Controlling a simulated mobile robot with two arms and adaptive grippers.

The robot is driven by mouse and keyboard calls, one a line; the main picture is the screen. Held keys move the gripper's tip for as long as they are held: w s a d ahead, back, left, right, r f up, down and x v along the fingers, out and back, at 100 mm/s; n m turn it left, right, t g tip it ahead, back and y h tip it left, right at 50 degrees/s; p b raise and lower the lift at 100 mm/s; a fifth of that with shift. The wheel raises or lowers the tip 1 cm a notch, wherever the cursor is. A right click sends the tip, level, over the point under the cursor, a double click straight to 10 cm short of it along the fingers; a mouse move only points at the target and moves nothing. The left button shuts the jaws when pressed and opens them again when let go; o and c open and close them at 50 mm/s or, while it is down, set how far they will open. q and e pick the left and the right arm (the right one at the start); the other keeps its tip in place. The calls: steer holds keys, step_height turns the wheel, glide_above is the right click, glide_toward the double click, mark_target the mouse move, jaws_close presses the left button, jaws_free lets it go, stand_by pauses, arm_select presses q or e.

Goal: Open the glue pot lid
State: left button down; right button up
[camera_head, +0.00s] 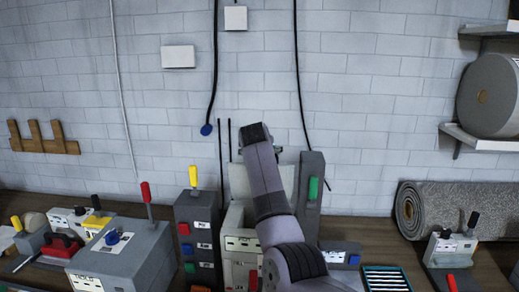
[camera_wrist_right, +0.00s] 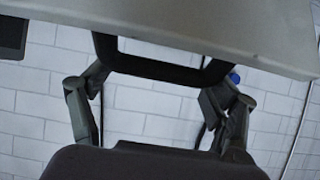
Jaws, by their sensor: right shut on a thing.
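A pale grey box (camera_head: 237,243), which looks like the glue pot, stands at the middle of the bench, partly hidden by my right arm. A light grey panel (camera_head: 240,182), apparently its lid, stands raised behind the arm. In the right wrist view, a grey plate (camera_wrist_right: 230,28) with a black bar handle (camera_wrist_right: 160,68) fills the top. My right gripper (camera_wrist_right: 158,78) is shut on this handle, its fingers at either end. In the head view its fingers are hidden behind the wrist. My left gripper is not in view.
A dark grey tower (camera_head: 197,235) with coloured buttons and a yellow lever stands left of the pot. A grey box (camera_head: 125,255) with a red lever is further left. A tall grey post (camera_head: 310,195) with a green handle stands close to my arm's right. A rolled rug (camera_head: 450,208) lies at right.

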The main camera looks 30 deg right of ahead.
steer(key=shift+s+d+f, duration=0.15)
steer(key=shift+f, duration=0.75)
steer(key=o, duration=1.3)
steer(key=shift+d, duration=0.1)
steer(key=shift+o, duration=1.4)
steer(key=shift+d, duration=0.35)
steer(key=shift+a+r, duration=0.3)
steer(key=shift+r, duration=0.05)
steer(key=shift+s+a+r, duration=0.3)
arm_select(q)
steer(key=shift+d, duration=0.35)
arm_select(e)
steer(key=v, duration=1)
steer(key=shift+s, duration=0.25)
steer(key=shift+a, duration=0.1)
